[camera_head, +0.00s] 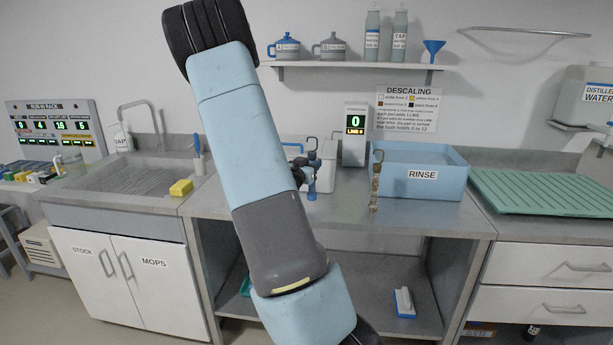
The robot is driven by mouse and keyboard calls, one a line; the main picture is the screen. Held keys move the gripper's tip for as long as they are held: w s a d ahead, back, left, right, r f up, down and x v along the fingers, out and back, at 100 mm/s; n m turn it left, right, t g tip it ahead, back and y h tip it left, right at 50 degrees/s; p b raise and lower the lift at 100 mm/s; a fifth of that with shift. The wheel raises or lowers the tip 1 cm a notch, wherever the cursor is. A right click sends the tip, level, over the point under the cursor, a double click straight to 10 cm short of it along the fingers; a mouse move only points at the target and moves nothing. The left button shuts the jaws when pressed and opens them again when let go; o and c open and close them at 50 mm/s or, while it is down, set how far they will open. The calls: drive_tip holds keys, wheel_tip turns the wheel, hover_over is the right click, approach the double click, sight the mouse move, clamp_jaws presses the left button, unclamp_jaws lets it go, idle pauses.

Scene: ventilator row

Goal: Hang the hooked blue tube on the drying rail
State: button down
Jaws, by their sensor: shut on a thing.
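The hooked blue tube (311,182) is in the middle of the head view, just right of my arm, with its grey hook (312,147) pointing up. My gripper (299,177) is mostly hidden behind my arm; a small dark part of it shows against the tube's left side. It is shut on the tube and holds it roughly upright in front of a white tub. The drying rail (525,32) is a thin grey bar on the wall at the upper right, well apart from the tube.
A brown, crusted hooked tube (375,188) is upright in front of the blue RINSE tub (436,187). A white display unit (355,135) stands behind. A shelf (350,66) carries jugs, bottles and a funnel. A green ribbed drainer (545,193) lies below the rail. A white water container (590,95) is at far right.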

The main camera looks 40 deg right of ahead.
sight(312, 194)
drive_tip(key=shift+d+f, duration=0.15)
drive_tip(key=shift+f, duration=0.7)
drive_tip(key=shift+d+f, duration=0.1)
drive_tip(key=shift+f, duration=0.8)
drive_tip(key=c, duration=0.8)
unclamp_jaws()
drive_tip(key=shift+a+f, duration=0.1)
